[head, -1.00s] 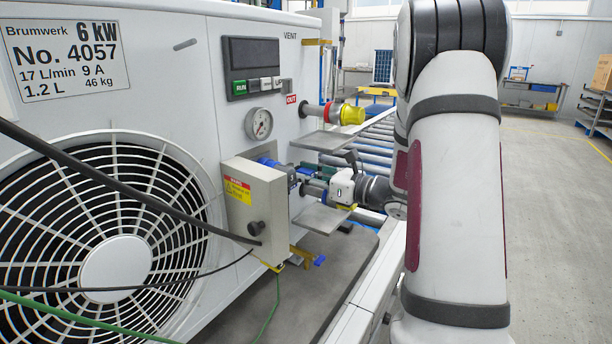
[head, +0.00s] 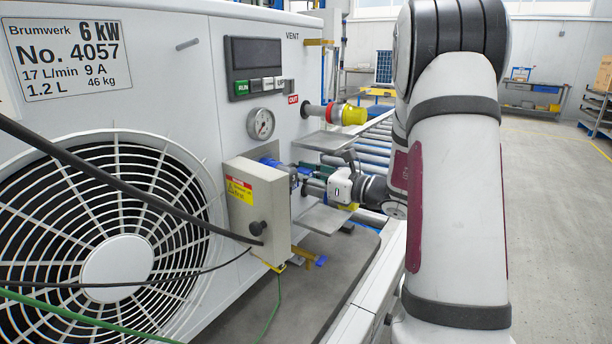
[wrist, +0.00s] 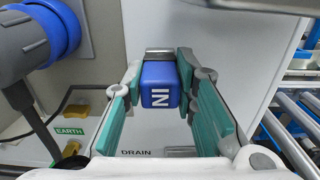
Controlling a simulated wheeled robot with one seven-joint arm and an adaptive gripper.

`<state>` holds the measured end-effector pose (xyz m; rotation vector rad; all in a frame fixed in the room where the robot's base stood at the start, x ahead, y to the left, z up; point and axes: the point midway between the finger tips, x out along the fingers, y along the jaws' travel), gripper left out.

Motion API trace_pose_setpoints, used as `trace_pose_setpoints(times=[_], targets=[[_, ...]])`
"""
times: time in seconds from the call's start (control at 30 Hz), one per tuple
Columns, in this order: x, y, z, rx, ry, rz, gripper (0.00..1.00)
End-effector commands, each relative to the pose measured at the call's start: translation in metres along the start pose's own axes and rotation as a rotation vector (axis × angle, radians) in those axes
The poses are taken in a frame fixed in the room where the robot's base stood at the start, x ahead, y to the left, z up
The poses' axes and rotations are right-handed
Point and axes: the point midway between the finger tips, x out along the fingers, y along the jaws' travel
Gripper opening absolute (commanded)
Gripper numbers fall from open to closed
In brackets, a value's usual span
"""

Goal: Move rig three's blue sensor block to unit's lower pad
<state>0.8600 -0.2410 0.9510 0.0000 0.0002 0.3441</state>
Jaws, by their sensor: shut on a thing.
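In the head view my gripper (head: 314,184) is beside the unit's right face, between the upper pad (head: 322,142) and the lower pad (head: 325,220). The block cannot be made out there. The visible part of the lower pad looks bare.
A grey box (head: 257,213) and a blue connector (wrist: 52,30) are close to my gripper on the left. A yellow-capped pipe (head: 350,115) sticks out above. Dark cables cross the unit's front. A roller conveyor (head: 372,147) is behind.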

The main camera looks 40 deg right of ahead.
Motion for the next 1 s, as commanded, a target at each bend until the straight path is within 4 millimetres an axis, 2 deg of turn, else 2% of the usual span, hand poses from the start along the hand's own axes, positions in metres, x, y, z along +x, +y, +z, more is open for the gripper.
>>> trace_pose_setpoints(times=[0.07,0.1,0.17,0.57,0.77,1.0], targets=[[0.002,0.0,0.0,0.0,0.0,0.0,0.0],[0.001,0.0,0.0,0.0,0.0,0.0,0.35],[0.001,0.0,0.0,0.0,0.0,0.0,0.48],[-0.003,-0.001,0.0,0.0,0.0,-0.002,0.49],[-0.033,-0.001,0.0,0.0,0.0,-0.005,0.49],[-0.082,-0.002,0.0,0.0,0.001,-0.005,0.49]])
